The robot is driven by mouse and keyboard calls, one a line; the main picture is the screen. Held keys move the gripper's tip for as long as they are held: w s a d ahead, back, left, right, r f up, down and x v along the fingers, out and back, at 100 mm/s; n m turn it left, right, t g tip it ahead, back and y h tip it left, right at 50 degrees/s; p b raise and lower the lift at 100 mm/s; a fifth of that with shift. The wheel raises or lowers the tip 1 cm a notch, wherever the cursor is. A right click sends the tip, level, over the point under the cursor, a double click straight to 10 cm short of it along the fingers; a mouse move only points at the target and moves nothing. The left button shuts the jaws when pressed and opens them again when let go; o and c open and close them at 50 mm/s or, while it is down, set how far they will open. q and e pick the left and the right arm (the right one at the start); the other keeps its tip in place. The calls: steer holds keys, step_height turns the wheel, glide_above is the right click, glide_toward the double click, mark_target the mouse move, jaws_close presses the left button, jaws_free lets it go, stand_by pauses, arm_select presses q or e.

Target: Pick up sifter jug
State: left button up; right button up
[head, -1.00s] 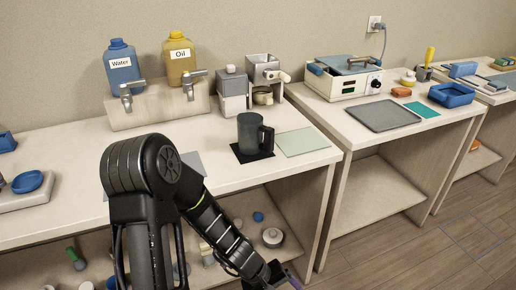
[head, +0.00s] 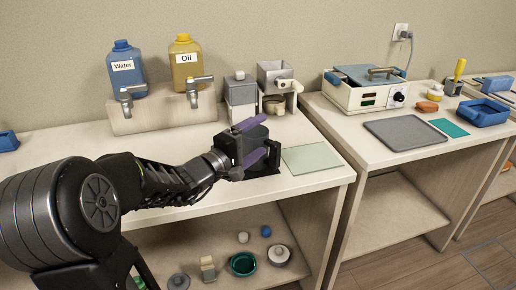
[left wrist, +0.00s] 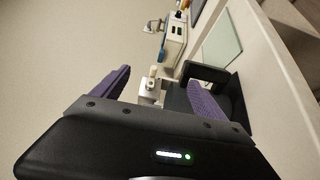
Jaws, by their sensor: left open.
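The sifter jug, taken to be the dark grey jug with a side handle (head: 258,133), stands on the left table in the head view, largely hidden by my left gripper (head: 256,138). The gripper is open, its purple fingers pointing at the jug, one above the other in the picture. In the left wrist view the jug (left wrist: 178,98) shows partly between the fingers (left wrist: 160,80), closer to the right one, with its dark handle beyond. I cannot tell whether a finger touches it. My right gripper is not in view.
A pale green mat (head: 311,158) lies right of the jug. Behind stand a grey block-like container (head: 240,92), a sifter-like device (head: 277,82), and blue Water (head: 126,72) and yellow Oil (head: 185,62) jugs with taps. The warmer (head: 365,90) is on the right table.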

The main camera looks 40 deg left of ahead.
mark_target(274, 151)
arm_select(q)
step_height(274, 151, down, 9)
steer(key=shift+r, duration=0.2)
steer(key=shift+w+r, duration=0.35)
steer(key=shift+w, duration=0.9)
steer(key=shift+w+d+p, duration=0.1)
steer(key=shift+w+p, duration=0.25)
steer(key=shift+w, duration=0.15)
steer(key=shift+w+p, duration=0.35)
steer(key=shift+w, duration=1.65)
